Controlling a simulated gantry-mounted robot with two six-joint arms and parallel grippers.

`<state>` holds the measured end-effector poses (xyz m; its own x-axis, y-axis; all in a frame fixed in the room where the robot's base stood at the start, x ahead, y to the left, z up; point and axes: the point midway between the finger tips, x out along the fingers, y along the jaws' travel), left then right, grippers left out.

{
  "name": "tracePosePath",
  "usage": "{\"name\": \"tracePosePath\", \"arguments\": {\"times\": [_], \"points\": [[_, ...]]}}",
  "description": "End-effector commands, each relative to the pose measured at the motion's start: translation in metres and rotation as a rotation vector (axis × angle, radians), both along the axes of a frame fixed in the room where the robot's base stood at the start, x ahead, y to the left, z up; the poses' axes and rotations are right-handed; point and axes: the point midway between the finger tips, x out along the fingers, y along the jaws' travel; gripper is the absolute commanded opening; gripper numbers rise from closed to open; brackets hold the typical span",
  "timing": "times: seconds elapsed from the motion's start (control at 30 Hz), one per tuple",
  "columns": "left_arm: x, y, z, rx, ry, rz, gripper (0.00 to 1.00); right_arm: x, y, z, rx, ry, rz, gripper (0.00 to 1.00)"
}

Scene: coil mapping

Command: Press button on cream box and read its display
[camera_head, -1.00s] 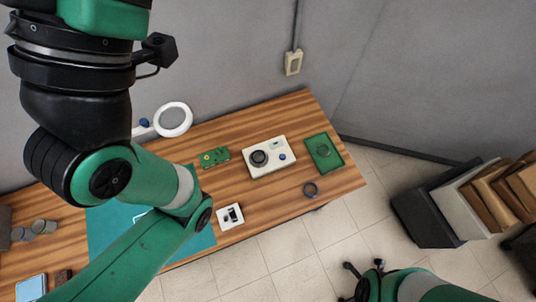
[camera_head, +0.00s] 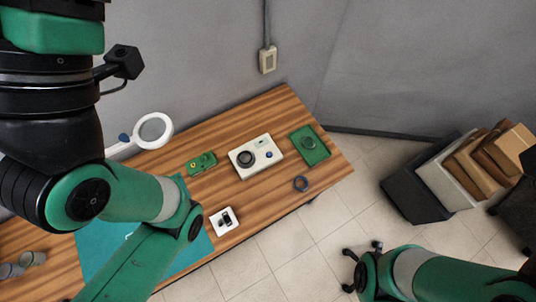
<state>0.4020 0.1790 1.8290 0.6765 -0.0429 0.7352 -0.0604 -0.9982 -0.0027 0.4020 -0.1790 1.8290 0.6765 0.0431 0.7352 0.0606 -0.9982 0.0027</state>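The cream box (camera_head: 256,157) lies on the wooden table, right of the middle of its length. It has a dark round dial on its left part, a small blue button (camera_head: 269,155) on its right part and a small display (camera_head: 261,142) near its top edge. The display is too small to read. My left arm crosses the left side of the view, and its gripper is out of the picture past the bottom edge. My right arm shows at the lower right, and its gripper is not in view. Nothing touches the cream box.
A green tray (camera_head: 325,157) with a round coil sits right of the box; a dark ring (camera_head: 300,184) lies in front. A green circuit board (camera_head: 201,163), a white block (camera_head: 231,226) and a magnifier lamp (camera_head: 170,124) are to the left. Boxes (camera_head: 447,186) stand on the floor at right.

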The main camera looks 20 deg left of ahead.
Motion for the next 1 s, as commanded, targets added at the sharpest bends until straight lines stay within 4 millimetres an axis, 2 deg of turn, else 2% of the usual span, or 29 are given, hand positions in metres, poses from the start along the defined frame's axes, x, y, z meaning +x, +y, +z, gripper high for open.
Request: {"name": "tracePosePath", "arguments": {"times": [0.4,0.9,0.97,1.0], "points": [[0.0,0.0,0.0,0.0,0.0,0.0,0.98,0.0,0.0,0.0,0.0,0.0,0.0,0.5],[0.0,0.0,0.0,0.0,0.0,0.0,0.08,0.0,0.0,0.0,0.0,0.0,0.0,0.5],[0.0,0.0,0.0,0.0,0.0,0.0,0.0,0.0,0.0,0.0,0.0,0.0,0.0,0.5],[0.0,0.0,0.0,0.0,0.0,0.0,0.0,0.0,0.0,0.0,0.0,0.0,0.0,0.5]]}}
